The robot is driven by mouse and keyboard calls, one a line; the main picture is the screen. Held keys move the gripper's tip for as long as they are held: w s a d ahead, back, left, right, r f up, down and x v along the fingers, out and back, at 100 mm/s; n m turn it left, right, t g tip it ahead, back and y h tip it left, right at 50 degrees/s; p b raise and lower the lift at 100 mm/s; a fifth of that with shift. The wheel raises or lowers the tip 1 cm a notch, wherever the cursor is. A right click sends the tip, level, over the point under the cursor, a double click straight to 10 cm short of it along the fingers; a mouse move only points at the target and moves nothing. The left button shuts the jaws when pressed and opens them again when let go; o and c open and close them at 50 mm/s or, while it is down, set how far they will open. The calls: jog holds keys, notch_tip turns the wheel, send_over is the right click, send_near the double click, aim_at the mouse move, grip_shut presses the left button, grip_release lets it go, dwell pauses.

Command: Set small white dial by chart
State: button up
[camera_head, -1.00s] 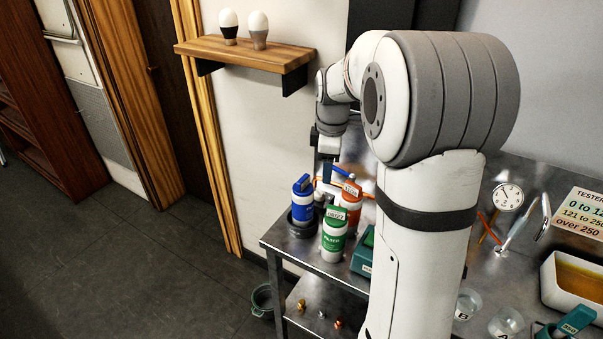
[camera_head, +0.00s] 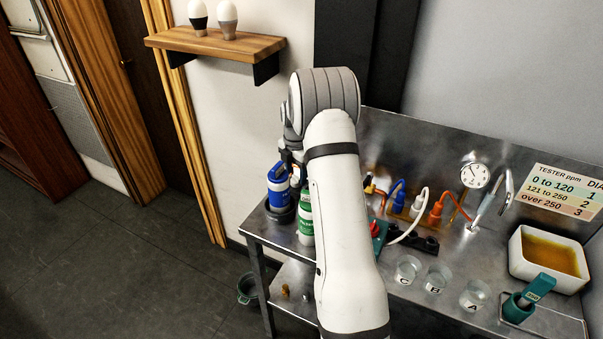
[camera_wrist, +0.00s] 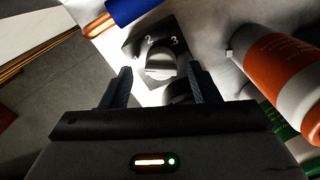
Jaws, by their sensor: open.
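In the wrist view a small pale dial (camera_wrist: 160,66) sits on a dark plate (camera_wrist: 137,47) marked with numerals, of which 2 and 3 show. Its pointed setting is unclear. My gripper (camera_wrist: 161,86) is open, with one finger to each side of the dial's near part; I cannot tell whether they touch it. In the head view the dial is hidden. The chart (camera_head: 566,191) on the right wall pairs tester ppm ranges with dial 1, 2 and 3. A teal tester (camera_head: 538,289) stands in a teal cup at the bench front; its reading is too small to read.
A blue bottle (camera_head: 279,184) and a green bottle (camera_head: 306,222) stand near my arm. An orange-and-white bottle (camera_wrist: 280,65) is close on the right in the wrist view. Lettered cups (camera_head: 434,280), a gauge (camera_head: 474,175) and a tray of amber liquid (camera_head: 519,262) are farther right.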

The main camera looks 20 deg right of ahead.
jog(key=shift+f, duration=0.95)
jog(key=shift+c, duration=0.3)
